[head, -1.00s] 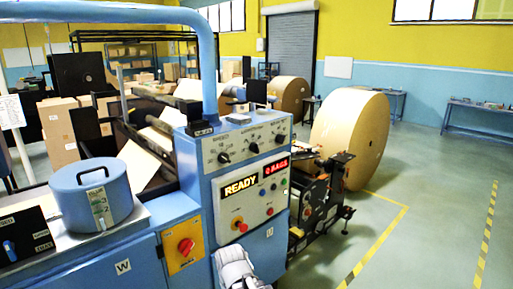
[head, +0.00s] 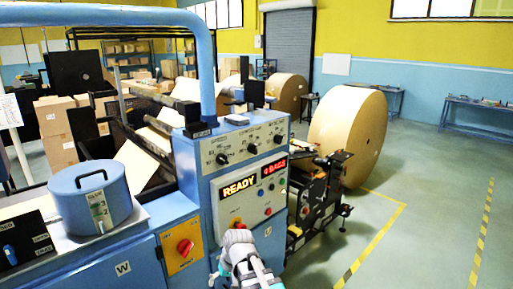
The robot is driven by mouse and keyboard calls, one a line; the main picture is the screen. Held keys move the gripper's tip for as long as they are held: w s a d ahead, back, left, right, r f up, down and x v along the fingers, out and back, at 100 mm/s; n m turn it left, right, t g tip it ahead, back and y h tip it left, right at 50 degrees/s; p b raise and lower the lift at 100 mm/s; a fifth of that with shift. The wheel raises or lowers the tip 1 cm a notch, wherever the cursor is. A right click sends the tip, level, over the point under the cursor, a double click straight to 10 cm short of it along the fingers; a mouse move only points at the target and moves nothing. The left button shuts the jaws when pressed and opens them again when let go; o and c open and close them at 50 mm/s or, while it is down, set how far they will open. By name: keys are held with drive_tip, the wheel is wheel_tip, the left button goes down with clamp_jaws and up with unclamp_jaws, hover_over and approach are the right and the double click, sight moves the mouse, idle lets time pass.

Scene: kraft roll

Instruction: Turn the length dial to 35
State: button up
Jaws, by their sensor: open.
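The blue machine's grey control panel (head: 236,146) faces me in the head view and carries three black dials in a row. The left dial (head: 221,158) sits under a label that seems to read SPEED. Scale numbers are too small to read. My gripper (head: 238,235) is in front of the lower panel, below the dials and apart from them. It is open, with nothing seen in it, and it partly covers the red button area.
A READY display (head: 240,187) and a red-lettered display (head: 274,167) are below the dials. A red rotary switch on a yellow plate (head: 184,248) is at lower left. A blue lidded pot (head: 92,200) stands left. A large kraft roll (head: 347,138) stands behind right; floor there is open.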

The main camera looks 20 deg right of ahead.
drive_tip(key=w+d+r+m+t+y+p, duration=0.2)
drive_tip(key=w+d+r+t+y+p, duration=0.15)
drive_tip(key=w+r, duration=0.45)
drive_tip(key=m+t+p, duration=0.6)
drive_tip(key=m+t, duration=0.5)
drive_tip(key=t, duration=0.1)
approach(255, 149)
drive_tip(key=d+v, duration=0.1)
drive_tip(key=v, duration=0.2)
drive_tip(key=shift+a, duration=0.15)
drive_tip(key=shift+w, duration=0.1)
drive_tip(key=x, duration=1.3)
drive_tip(key=shift+w+a+f, duration=0.15)
drive_tip(key=shift+w+f, duration=0.05)
drive_tip(key=shift+w, duration=0.15)
